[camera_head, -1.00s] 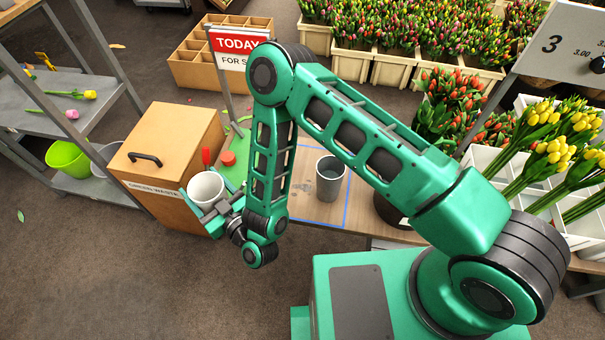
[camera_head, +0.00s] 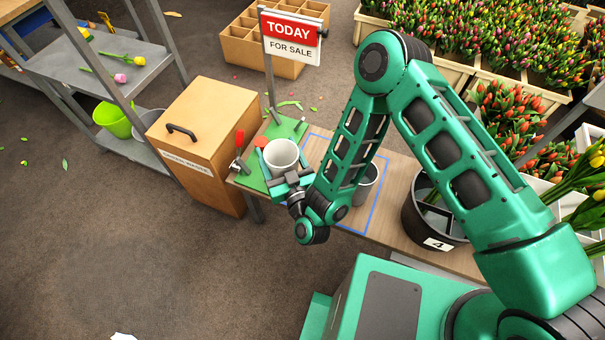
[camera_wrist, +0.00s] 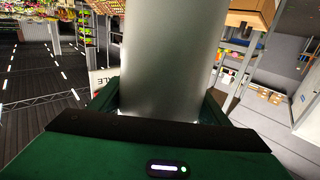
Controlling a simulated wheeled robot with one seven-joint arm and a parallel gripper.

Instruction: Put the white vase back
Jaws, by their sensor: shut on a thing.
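The white vase (camera_head: 282,156) is upright in my gripper (camera_head: 285,172), over the green mat (camera_head: 252,178) at the left end of the wooden table. My gripper is shut on the vase, with a finger on either side of it. In the wrist view the vase (camera_wrist: 170,60) fills the middle as a pale grey cylinder between the fingers. I cannot tell whether its base touches the mat. A grey vase (camera_head: 367,180) stands to the right inside a blue outline (camera_head: 352,230), partly hidden by my arm.
A red-handled tool (camera_head: 239,140) lies at the mat's left edge. The TODAY FOR SALE sign (camera_head: 290,38) stands behind. A black bucket marked 4 (camera_head: 436,242) stands to the right. Cut leaves lie behind the mat.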

